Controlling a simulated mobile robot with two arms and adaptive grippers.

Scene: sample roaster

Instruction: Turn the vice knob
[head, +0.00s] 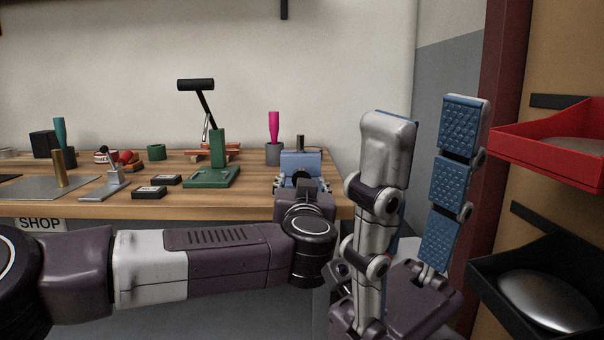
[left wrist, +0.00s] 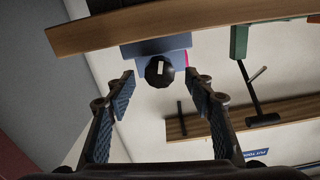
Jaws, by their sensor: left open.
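The blue vice (head: 301,162) stands at the right end of the wooden workbench. In the left wrist view, where the scene appears upside down, the vice (left wrist: 154,48) carries a round black knob (left wrist: 159,71) with a white mark. My left gripper (left wrist: 160,86) is open, one finger on each side of the knob in that view, with clear gaps and no contact seen. My right gripper (head: 427,112) points up, fingers apart and empty, to the right of the vice.
On the workbench (head: 250,211) stand a green stand (head: 213,178), a grey cup (head: 274,155) with a pink-handled tool, and black boxes (head: 149,192). A red bin (head: 510,148) and a black bin (head: 493,290) hang at right, near my right gripper.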

